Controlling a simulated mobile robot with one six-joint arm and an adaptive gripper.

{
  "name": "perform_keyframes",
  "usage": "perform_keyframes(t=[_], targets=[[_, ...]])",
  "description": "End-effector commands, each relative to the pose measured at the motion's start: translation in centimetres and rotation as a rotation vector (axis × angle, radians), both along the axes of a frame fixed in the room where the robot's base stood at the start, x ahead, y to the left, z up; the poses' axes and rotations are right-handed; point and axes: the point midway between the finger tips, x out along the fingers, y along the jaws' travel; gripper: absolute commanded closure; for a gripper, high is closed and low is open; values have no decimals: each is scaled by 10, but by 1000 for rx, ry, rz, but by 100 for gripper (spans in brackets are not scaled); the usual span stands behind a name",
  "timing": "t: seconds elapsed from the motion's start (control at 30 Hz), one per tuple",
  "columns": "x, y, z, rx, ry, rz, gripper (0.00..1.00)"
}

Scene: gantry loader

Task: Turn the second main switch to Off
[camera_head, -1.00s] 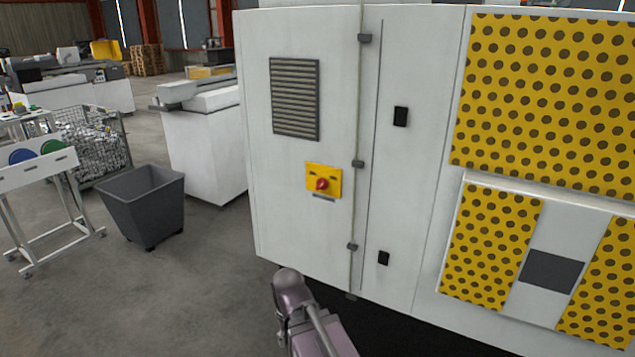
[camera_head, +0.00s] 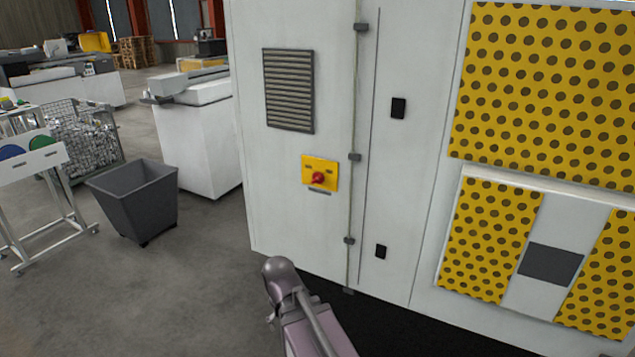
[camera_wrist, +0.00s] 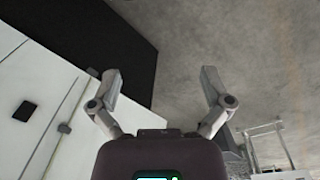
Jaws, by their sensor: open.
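A red rotary main switch (camera_head: 318,178) sits on a yellow plate (camera_head: 320,165) on the white cabinet door (camera_head: 290,215) in the head view. A small grey label strip is below the plate. The exact position of the knob is too small to read. My gripper (camera_wrist: 162,82) shows in the wrist view with its two fingers spread apart and nothing between them. The cabinet is to its left there, and the switch is not in that view. In the head view only my arm shows at the bottom, below the switch and apart from the cabinet door.
A dark grey bin (camera_head: 135,200) stands on the floor at the left, near a white stand (camera_head: 40,170) and a wire basket (camera_head: 85,140). Yellow dotted panels (camera_head: 545,90) cover the right. Open floor (camera_head: 190,290) lies in front of the cabinet's left side.

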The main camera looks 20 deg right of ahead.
Motion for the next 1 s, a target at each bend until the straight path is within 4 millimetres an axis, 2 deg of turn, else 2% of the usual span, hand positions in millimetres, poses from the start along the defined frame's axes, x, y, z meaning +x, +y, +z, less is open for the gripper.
perform_keyframes(t=[0.27,0.47,0.7,1.0], targets=[[64,-50,7,-255,-142,-110,0],[121,-94,28,-488,-307,-181,0],[189,-133,69,-742,-531,-209,0],[267,-154,126,-996,-811,-146,0]])
